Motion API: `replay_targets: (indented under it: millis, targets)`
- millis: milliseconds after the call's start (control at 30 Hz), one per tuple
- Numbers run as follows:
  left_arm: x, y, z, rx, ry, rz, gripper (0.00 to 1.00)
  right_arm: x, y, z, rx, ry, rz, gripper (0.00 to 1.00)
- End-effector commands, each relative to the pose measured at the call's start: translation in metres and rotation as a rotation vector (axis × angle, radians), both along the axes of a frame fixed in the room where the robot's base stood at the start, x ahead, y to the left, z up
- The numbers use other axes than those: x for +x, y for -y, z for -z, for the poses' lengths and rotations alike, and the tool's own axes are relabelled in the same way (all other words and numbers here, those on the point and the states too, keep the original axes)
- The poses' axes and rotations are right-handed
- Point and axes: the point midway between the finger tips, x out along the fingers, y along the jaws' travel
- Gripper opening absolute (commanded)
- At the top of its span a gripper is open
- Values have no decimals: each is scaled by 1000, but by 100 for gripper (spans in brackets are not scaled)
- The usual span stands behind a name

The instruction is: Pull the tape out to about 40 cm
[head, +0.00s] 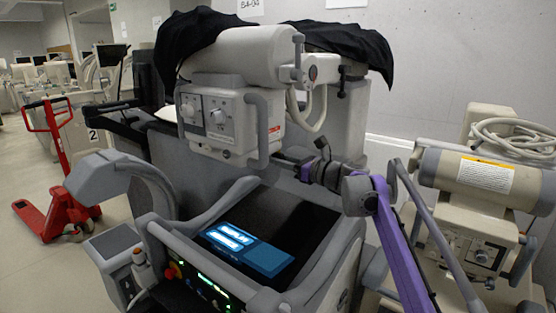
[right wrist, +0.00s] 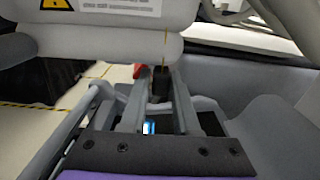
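In the right wrist view a thin yellow line (right wrist: 174,48), seemingly the tape, runs down the pale housing to a small dark piece (right wrist: 160,82). I cannot make out the tape in the head view. My right gripper (head: 280,160) is at the lower right of the control box (head: 216,118), near its side handle. In the right wrist view its two grey fingers (right wrist: 158,98) stand apart, with the dark piece seen between their tips. A gap shows on its left side; contact with the right finger is unclear. My left gripper is out of view.
The machine's slanted console with a lit screen (head: 245,250) lies below the gripper. A grey side handle (head: 263,130) is close by. Black cloth (head: 190,40) drapes the top. Another unit (head: 480,185) stands at right, a red pallet jack (head: 65,190) at left.

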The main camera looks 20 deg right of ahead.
Motion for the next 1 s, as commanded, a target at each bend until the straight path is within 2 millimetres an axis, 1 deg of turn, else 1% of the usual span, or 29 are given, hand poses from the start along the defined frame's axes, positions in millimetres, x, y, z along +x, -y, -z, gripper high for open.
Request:
replay_targets:
  millis: [33,133,1000]
  targets:
    - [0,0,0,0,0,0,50,0,0,0,0,0,0,18]
    - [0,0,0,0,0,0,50,0,0,0,0,0,0,0]
    - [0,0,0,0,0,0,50,0,0,0,0,0,-1,0]
